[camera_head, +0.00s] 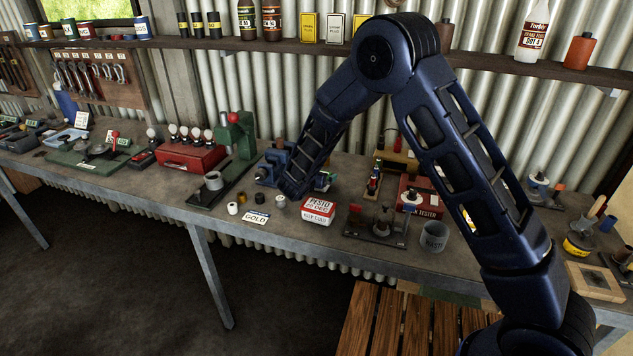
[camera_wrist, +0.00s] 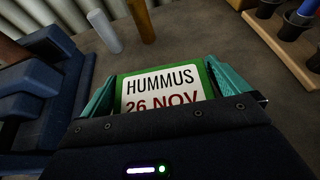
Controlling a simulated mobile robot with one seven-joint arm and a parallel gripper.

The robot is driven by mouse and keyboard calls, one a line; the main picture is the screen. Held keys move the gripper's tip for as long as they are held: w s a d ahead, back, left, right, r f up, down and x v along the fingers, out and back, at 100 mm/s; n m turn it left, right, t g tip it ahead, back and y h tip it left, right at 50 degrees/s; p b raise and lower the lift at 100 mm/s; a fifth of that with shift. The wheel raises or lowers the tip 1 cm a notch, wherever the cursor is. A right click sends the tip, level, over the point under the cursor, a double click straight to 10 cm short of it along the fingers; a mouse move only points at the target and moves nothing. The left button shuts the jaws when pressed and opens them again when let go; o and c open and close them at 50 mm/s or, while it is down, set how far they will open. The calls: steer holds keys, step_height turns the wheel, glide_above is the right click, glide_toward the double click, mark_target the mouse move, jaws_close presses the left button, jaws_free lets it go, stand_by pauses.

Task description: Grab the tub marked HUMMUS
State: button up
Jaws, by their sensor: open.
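The tub marked HUMMUS (camera_wrist: 163,88) shows in the wrist view, with a green rim and a white label that reads HUMMUS and 26 NOV. My gripper (camera_wrist: 172,86) is open, with one teal finger on each side of the tub. Whether the fingers touch it cannot be told. The near part of the tub is hidden by my gripper's body. In the head view my forearm covers most of this spot on the bench.
A white and red tub marked PESTO (camera_head: 318,208) stands near the bench's front edge. A GOLD card (camera_head: 256,217) lies to its left. A blue vise-like tool (camera_wrist: 40,85) is close on the left. A wooden rack (camera_wrist: 265,40) stands on the right.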

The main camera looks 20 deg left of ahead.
steer(key=shift+w+f, duration=0.1)
steer(key=shift+w, duration=0.15)
steer(key=c, duration=0.9)
